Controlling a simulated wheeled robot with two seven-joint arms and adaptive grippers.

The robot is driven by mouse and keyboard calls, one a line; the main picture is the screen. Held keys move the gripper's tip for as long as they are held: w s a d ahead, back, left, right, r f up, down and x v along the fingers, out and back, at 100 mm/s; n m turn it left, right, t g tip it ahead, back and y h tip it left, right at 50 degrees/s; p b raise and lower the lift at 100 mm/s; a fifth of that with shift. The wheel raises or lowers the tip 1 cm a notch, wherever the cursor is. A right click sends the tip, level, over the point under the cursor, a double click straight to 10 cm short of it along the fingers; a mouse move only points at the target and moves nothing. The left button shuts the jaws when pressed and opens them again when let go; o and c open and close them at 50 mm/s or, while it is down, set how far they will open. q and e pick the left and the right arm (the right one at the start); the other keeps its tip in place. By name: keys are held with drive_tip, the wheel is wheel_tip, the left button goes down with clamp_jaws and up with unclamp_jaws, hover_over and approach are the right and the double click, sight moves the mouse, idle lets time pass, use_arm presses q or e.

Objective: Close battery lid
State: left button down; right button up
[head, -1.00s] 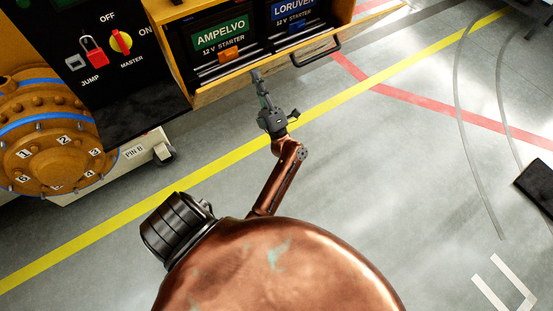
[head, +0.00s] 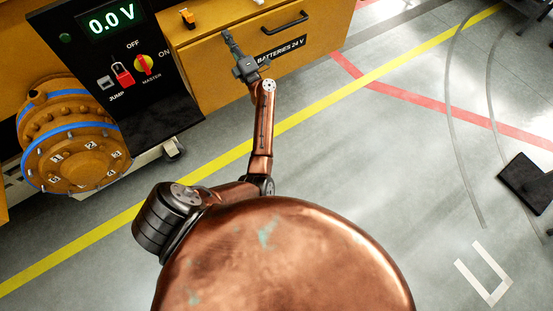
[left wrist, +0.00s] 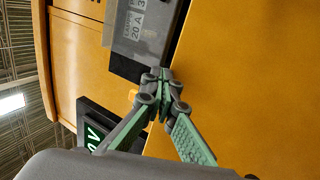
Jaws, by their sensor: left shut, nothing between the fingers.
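The battery lid (head: 212,72) is a yellow-orange panel with a black "BATTERIES 24 V" label and a black handle (head: 291,21). It stands raised over the front of the cabinet, and the batteries are hidden behind it. Its orange face probably also fills the right of the left wrist view (left wrist: 245,70). My left gripper (head: 227,36) is shut and empty, in front of the lid near its upper edge, left of the label. I cannot tell whether it touches. The left wrist view shows its fingertips (left wrist: 162,78) together. My right gripper is not in view.
Left of the lid is a black panel with a "0.0 V" display (head: 111,19), a red padlock (head: 122,75) and a master switch (head: 144,66). An orange flanged housing (head: 75,145) stands lower left. The grey floor to the right is mostly open, with a dark block (head: 526,184).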

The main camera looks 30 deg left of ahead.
use_arm(q)
drive_tip(key=v, duration=0.6)
drive_tip(key=shift+f, duration=0.35)
drive_tip(key=shift+d, duration=0.15)
idle(0.4)
